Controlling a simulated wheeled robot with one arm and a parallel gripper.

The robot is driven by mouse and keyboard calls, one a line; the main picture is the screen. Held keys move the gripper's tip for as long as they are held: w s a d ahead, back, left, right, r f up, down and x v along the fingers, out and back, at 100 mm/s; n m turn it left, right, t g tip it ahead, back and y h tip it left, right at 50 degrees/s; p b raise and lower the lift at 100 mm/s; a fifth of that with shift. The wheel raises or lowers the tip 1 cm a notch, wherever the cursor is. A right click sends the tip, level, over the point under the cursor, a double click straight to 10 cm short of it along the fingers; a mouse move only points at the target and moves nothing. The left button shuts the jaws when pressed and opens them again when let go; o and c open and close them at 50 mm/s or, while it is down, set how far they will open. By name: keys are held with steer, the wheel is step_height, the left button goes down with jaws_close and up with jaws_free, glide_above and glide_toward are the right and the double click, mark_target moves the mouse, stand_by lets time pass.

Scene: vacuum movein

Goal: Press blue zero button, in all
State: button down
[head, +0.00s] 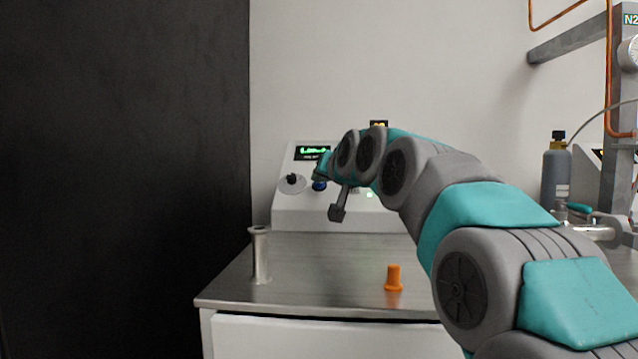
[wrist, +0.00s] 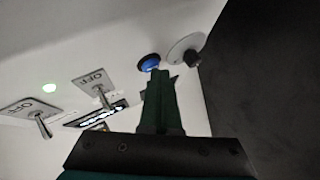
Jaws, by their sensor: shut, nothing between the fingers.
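The blue button (head: 320,185) is on the sloped front of a white control box (head: 300,212), right of a dark knob, in the head view. In the wrist view the blue button (wrist: 150,63) has a dark ring and lies just beyond the tip of my gripper (wrist: 163,75). The fingers are shut together and empty. They point toward the button; I cannot tell whether they touch it. In the head view my arm covers the right part of the box, and the fingertips are hard to make out.
A round dial with a knob (wrist: 191,57) sits beside the button. Two toggle switches with OFF plates (wrist: 92,82) and a green light (wrist: 49,87) are on the panel. A metal cylinder (head: 260,258) and an orange plug (head: 393,279) stand on the steel bench (head: 320,270).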

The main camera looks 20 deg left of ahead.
steer(key=shift+s+d+r, duration=0.1)
steer(key=shift+s+r, duration=0.35)
steer(key=shift+r, duration=0.15)
steer(key=shift+r+p, duration=0.1)
steer(key=shift+p, duration=0.2)
steer(key=s+r, duration=0.1)
steer(key=s+r+p, duration=0.1)
steer(key=s+r, duration=0.1)
steer(key=r, duration=0.1)
steer(key=shift+d+p, duration=0.35)
steer(key=shift+f, duration=0.1)
stand_by(0.4)
